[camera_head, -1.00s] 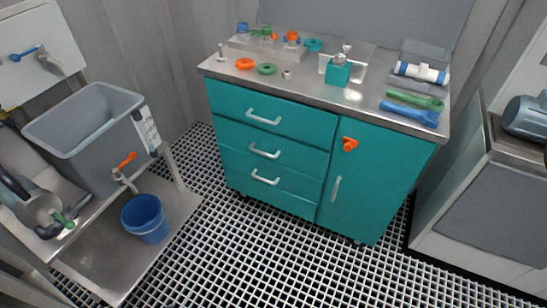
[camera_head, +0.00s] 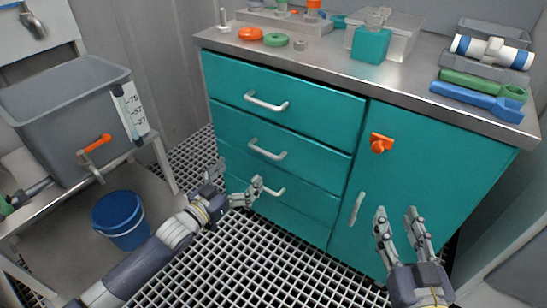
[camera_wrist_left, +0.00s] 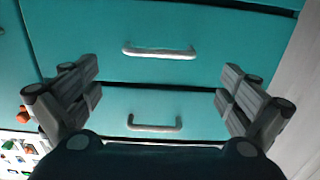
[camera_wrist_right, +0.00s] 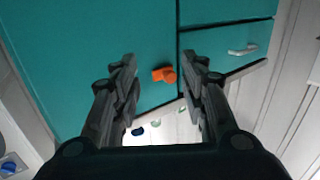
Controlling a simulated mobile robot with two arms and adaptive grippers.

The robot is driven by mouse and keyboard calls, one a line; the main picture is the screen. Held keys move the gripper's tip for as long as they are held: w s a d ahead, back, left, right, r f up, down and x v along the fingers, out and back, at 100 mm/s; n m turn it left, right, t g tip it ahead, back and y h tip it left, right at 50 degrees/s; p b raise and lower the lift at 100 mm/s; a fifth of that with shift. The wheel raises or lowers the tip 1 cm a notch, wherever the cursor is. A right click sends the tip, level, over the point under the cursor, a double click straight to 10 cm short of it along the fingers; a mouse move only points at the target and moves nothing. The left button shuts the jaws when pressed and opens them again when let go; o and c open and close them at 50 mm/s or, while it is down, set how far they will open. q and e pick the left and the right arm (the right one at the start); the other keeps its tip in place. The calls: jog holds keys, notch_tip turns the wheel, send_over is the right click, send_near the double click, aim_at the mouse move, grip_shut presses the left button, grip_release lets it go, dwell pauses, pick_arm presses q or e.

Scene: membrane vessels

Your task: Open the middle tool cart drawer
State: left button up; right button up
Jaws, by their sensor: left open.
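The teal tool cart (camera_head: 440,165) has three stacked drawers on its left side, all closed. The middle drawer (camera_head: 310,165) has a pale bar handle (camera_head: 267,149). My open, empty left gripper (camera_head: 237,180) is in front of the lower drawers in the head view, its fingers partly overlapping the bottom handle (camera_head: 272,189). The left wrist view appears upside down. There the middle handle (camera_wrist_left: 160,52) lies between and beyond the spread fingers (camera_wrist_left: 160,90), with the top handle (camera_wrist_left: 154,123) below it. My right gripper (camera_head: 398,220) is open and empty before the cabinet door; its fingers also show apart in its wrist view (camera_wrist_right: 160,85).
An orange latch (camera_head: 380,142) and a vertical handle (camera_head: 357,208) are on the door. Blue and green tools (camera_head: 480,98) lie on the countertop. A grey tub (camera_head: 60,115) and blue bucket (camera_head: 122,220) are at left. Grated floor is open before the cart.

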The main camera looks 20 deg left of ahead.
aim_at(263, 152)
pick_arm(q)
jog(key=b+x, duration=0.3)
jog(key=x, duration=0.7)
jog(key=shift+w+d, duration=0.1)
jog(key=shift+w, duration=0.25)
pick_arm(e)
jog(key=s+r+t+y, duration=0.1)
jog(key=s+r+t, duration=0.2)
jog(key=r, duration=0.4)
jog(key=s+r+t+y, duration=0.2)
jog(key=r+t, duration=0.4)
jog(key=r, duration=0.1)
jog(key=shift+s+a+r, duration=0.25)
jog(key=shift+s, duration=0.15)
pick_arm(q)
jog(key=shift+c, duration=0.6)
jog(key=c, duration=1.2)
